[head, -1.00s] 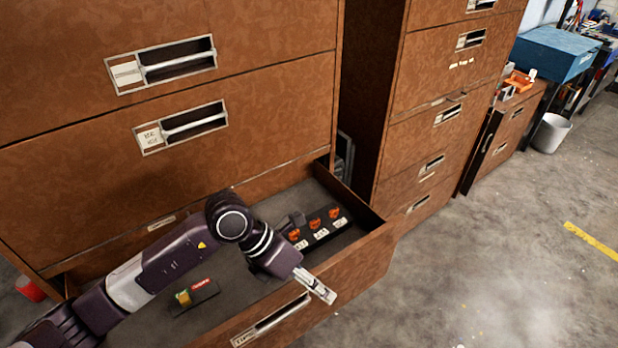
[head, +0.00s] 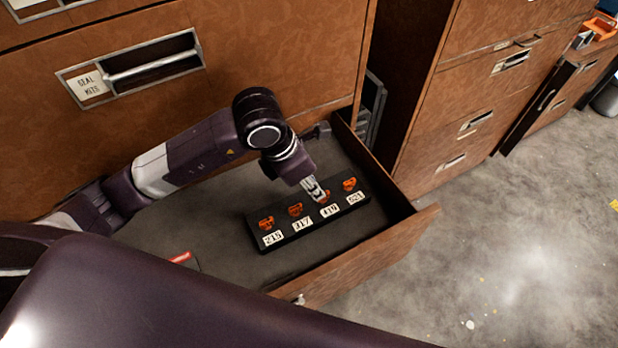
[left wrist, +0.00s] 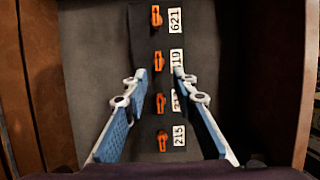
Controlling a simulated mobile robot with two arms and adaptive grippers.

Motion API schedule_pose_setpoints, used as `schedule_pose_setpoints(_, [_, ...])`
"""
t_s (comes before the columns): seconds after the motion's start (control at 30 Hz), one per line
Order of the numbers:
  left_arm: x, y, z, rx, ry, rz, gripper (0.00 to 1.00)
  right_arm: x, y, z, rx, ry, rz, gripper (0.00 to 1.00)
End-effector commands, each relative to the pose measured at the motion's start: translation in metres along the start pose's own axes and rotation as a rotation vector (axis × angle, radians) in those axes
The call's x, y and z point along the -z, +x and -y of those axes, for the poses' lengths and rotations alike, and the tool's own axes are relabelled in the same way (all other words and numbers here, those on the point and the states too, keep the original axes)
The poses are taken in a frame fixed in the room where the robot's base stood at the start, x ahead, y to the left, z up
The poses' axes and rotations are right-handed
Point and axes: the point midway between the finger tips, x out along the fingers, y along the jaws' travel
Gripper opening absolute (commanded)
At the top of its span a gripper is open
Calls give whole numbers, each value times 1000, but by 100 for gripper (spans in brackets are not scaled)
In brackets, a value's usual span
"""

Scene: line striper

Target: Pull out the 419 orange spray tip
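A black rack (head: 290,238) lies in the open drawer and holds a row of orange spray tips with white number labels. The 419 orange spray tip (head: 328,210) is third from the left, behind its 419 label (head: 330,212). My left gripper (head: 315,192) points down over this tip and partly covers it. In the left wrist view the gripper (left wrist: 160,72) is open and nothing is held. Its fingertips are on either side of the row, close to the 419 tip (left wrist: 158,61). Whether they touch anything I cannot tell. My right gripper is not in view.
The 215 tip (head: 266,223), 317 tip (head: 295,210) and 621 tip (head: 349,184) stand in the same rack. A red-labelled item (head: 181,257) lies in the drawer's left part. The drawer front wall (head: 350,262) and the cabinet face (head: 290,80) bound the space.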

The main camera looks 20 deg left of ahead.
Motion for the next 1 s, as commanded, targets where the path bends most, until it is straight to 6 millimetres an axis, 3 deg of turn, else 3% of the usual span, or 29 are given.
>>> schedule_pose_setpoints(0.3, [2,44,0,0,2,1,25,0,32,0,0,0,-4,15])
schedule_pose_setpoints(0.5, [1,61,0,0,1,1,25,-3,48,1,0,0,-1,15])
schedule_pose_setpoints(1.0, [-1,66,0,1,0,1,25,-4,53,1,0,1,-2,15])
